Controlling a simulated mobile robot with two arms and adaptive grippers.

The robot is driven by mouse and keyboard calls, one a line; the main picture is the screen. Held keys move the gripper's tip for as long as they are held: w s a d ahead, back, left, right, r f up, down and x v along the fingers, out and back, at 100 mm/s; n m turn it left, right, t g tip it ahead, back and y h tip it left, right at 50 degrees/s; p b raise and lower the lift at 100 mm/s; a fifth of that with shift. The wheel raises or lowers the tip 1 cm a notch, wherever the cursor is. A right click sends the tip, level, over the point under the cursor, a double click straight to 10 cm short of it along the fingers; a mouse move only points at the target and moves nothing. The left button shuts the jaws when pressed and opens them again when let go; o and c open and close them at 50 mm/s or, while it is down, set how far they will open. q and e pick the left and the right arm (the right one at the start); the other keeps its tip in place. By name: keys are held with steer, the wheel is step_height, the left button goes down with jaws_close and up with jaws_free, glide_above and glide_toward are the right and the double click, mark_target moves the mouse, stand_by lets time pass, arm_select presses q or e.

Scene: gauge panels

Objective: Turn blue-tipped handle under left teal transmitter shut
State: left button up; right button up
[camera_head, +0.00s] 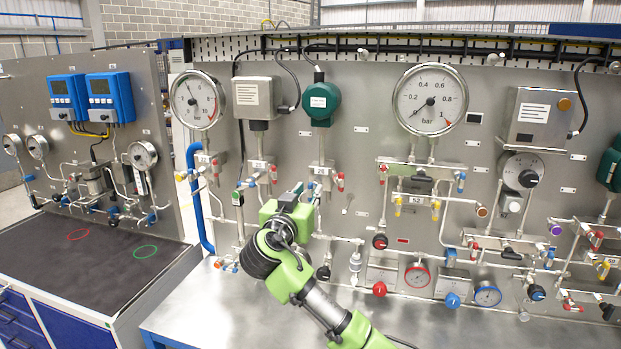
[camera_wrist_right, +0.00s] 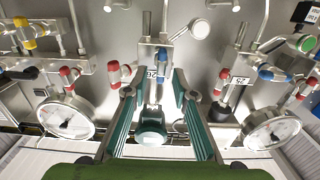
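The left teal transmitter (camera_head: 320,100) is mounted on the grey panel, with a valve block below it carrying a red-tipped handle (camera_head: 340,182) and a blue-tipped handle. My right gripper (camera_head: 300,190) is in front of that block and partly covers it. My right gripper (camera_wrist_right: 153,92) is open, fingers apart around the block's line of sight. Contact cannot be told. My left gripper is out of view.
A grey transmitter (camera_head: 257,97) with a similar valve block hangs to the left. Large gauges (camera_head: 198,100) and (camera_head: 430,99) flank the pair. Several pipes and knobs, including a red knob (camera_head: 379,289), crowd the panel at right. The bench top (camera_head: 215,310) is clear.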

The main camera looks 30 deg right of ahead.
steer(key=shift+p+x, duration=0.4)
steer(key=shift+x, duration=0.7)
steer(key=shift+w+d, duration=0.25)
jaws_close()
